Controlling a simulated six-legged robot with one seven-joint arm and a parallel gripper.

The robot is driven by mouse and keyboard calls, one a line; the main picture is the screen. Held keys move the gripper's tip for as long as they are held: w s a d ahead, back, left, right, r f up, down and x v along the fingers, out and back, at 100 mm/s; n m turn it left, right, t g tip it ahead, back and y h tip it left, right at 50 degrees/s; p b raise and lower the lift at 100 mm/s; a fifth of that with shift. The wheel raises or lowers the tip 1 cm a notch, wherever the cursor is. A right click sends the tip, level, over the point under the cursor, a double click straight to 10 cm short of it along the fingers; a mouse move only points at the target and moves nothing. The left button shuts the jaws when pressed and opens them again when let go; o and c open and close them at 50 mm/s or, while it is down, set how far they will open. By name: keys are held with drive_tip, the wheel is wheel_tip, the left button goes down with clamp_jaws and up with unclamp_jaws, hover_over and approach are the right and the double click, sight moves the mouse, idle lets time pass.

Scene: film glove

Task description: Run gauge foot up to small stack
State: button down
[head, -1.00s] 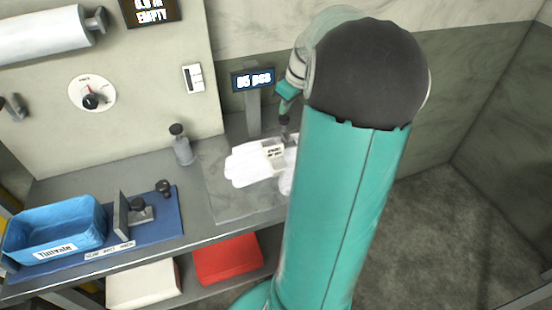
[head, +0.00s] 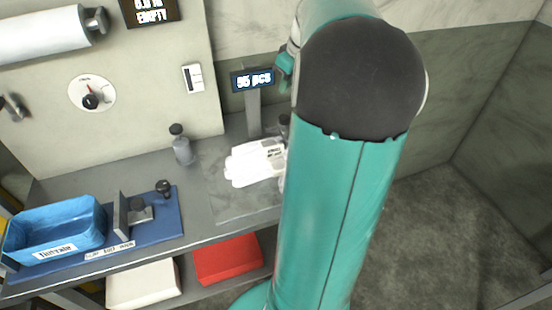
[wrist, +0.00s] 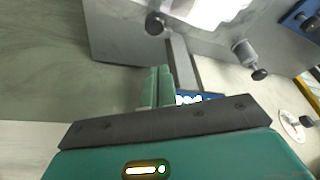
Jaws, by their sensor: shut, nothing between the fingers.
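The gauge is on the blue mat (head: 170,222) at the left of the bench. It has an upright grey plate (head: 121,214), a small metal block (head: 141,209) just right of it, and a dark knob (head: 163,188) further back. Which part is the foot is too small to tell. A white stack (head: 255,163) lies on the bench at centre, its right side hidden by my arm. It also shows in the wrist view (wrist: 220,8). My gripper (wrist: 158,84) is shut and empty, above the bench by the display post.
A blue bin (head: 55,232) stands on the mat's left. A grey bottle-like piece (head: 181,147) and a display (head: 252,80) on a post stand at the back. A red box (head: 227,260) and a pale one (head: 143,284) lie below. Bare bench lies between mat and stack.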

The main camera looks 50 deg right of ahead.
wheel_tip(320, 180, up, 6)
drive_tip(key=shift+f, duration=0.2)
idle(0.4)
idle(0.4)
